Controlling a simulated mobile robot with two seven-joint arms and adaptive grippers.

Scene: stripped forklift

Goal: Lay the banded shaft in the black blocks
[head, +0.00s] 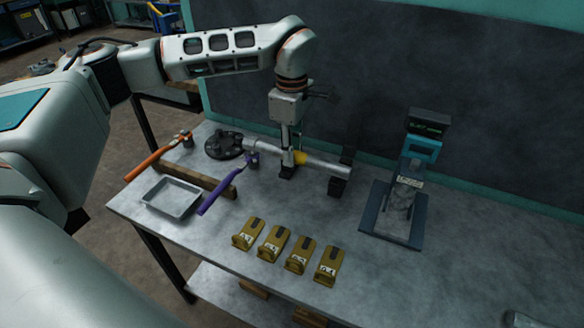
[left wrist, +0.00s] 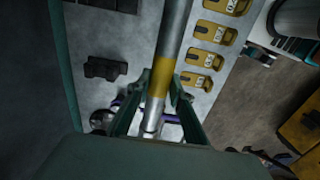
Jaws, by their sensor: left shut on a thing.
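The banded shaft (head: 325,166) is a silver bar with a yellow band. My left gripper (head: 291,156) points down and is shut on it around the band. In the left wrist view the shaft (left wrist: 176,25) runs between the two fingers (left wrist: 159,92). It appears held above the table. One black block (head: 338,186) shows below the shaft's right end, and another black block (head: 287,173) shows below the gripper; the shaft partly hides them. In the left wrist view a black block (left wrist: 105,68) lies left of the shaft, apart from it in the picture. My right gripper is not seen.
Several yellow numbered blocks (head: 273,243) stand in a row at the front. A purple-handled tool (head: 215,198) leans on a wooden bar (head: 210,185), near a metal tray (head: 172,197). A black round fixture (head: 224,146) is behind. A device with a display (head: 400,210) stands right.

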